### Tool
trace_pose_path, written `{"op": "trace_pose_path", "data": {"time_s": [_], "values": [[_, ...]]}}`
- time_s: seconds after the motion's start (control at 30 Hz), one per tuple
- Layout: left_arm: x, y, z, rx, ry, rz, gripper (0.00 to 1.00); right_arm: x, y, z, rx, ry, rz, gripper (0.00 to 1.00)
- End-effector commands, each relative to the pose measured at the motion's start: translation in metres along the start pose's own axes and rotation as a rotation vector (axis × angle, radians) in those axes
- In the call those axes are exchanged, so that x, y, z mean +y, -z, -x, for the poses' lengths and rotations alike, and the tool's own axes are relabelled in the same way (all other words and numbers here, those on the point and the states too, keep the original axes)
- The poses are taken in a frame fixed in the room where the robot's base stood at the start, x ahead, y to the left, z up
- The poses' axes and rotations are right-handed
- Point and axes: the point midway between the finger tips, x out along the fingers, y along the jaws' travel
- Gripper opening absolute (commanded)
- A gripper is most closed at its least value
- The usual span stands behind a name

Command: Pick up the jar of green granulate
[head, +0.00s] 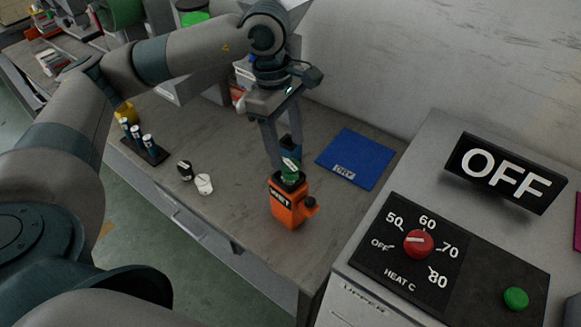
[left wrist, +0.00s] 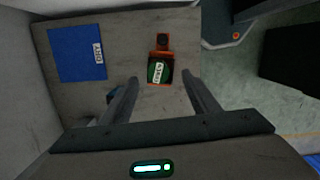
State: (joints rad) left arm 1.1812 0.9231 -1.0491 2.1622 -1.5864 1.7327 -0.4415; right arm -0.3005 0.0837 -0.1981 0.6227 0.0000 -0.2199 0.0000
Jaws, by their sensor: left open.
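A small green jar (head: 290,173) with a white label sits upright in the top of an orange holder (head: 289,206) marked "WET". In the left wrist view the green jar (left wrist: 158,71) shows from above inside the orange square rim. My left gripper (head: 285,158) is open and points down over it. In the left wrist view its fingers (left wrist: 160,80) stand on either side of the jar, with gaps. I cannot tell whether the fingertips reach down beside it. My right gripper is not in view.
A blue mat (head: 355,158) marked "DRY" lies to the right. A heater panel (head: 392,245) stands at right front.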

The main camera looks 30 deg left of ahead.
Motion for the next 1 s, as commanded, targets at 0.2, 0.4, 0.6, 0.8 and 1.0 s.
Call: {"op": "trace_pose_path", "data": {"time_s": [0.2, 0.4, 0.6, 0.8, 1.0], "values": [[0.000, 0.000, -0.004, 0.000, -0.002, 0.000, 0.56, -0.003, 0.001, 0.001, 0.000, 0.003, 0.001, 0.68], [0.000, 0.000, -0.004, 0.000, -0.001, 0.000, 0.56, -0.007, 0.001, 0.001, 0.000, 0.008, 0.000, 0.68], [0.001, 0.002, -0.013, 0.000, 0.002, 0.002, 0.56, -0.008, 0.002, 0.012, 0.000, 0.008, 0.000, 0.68], [0.003, 0.004, -0.034, 0.001, 0.003, 0.002, 0.56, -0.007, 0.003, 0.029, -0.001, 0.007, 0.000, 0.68], [0.004, 0.004, -0.053, 0.000, 0.001, 0.000, 0.56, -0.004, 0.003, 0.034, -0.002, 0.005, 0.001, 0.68]]}}
